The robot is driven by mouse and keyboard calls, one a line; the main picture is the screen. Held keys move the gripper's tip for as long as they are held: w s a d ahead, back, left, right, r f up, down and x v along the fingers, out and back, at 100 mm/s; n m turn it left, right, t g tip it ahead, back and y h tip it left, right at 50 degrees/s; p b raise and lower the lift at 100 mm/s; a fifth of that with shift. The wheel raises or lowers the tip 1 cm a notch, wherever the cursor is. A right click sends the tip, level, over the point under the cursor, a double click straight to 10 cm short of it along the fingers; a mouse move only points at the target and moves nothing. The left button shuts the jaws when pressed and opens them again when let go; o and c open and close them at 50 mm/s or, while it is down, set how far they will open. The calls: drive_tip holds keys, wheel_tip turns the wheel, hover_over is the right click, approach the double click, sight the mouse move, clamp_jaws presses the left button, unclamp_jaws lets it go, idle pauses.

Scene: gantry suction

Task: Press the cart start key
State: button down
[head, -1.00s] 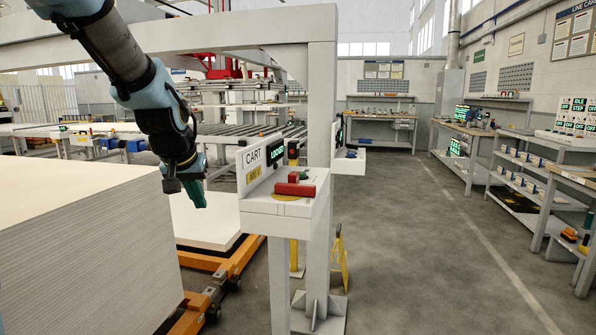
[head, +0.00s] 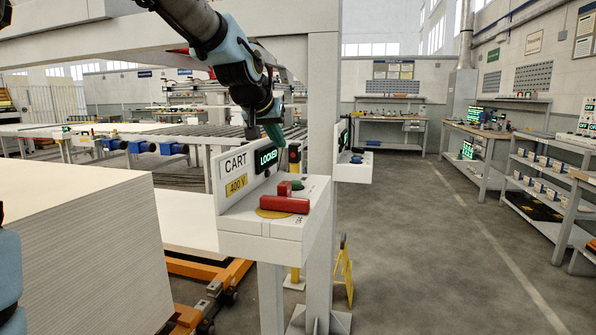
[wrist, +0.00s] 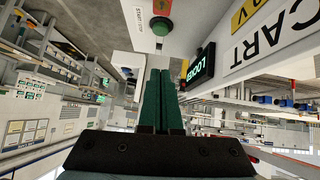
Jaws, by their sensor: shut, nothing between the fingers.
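The cart control box (head: 262,240) has an upright plate reading "CART" and "400 V" and a lit display (head: 265,158) reading "LOCKED". On its shelf a red bar (head: 285,204) lies over a yellow disc, with a small green key (head: 297,185) behind it. In the wrist view a round green key (wrist: 161,27) stands beside lettering that begins "START", ahead of my fingertips.
A grey gantry post (head: 321,150) rises right behind the box. A stack of white sheets (head: 90,250) stands at the left. A second control box (head: 352,170) sits beyond the post. Open floor (head: 420,250) and shelving lie to the right.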

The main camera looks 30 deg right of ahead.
drive_tip(key=shift+w+d, duration=0.25)
drive_tip(key=shift+w, duration=0.05)
drive_tip(key=p, duration=0.1)
hover_over(295, 185)
drive_tip(key=f, duration=0.4)
drive_tip(key=a+f, duration=0.1)
drive_tip(key=f, duration=0.2)
drive_tip(key=shift+w+f, duration=0.1)
drive_tip(key=shift+w, duration=0.1)
wheel_tip(295, 185, down, 2)
drive_tip(key=shift+s+f, duration=0.1)
drive_tip(key=shift+f, duration=0.65)
drive_tip(key=shift+f, duration=0.1)
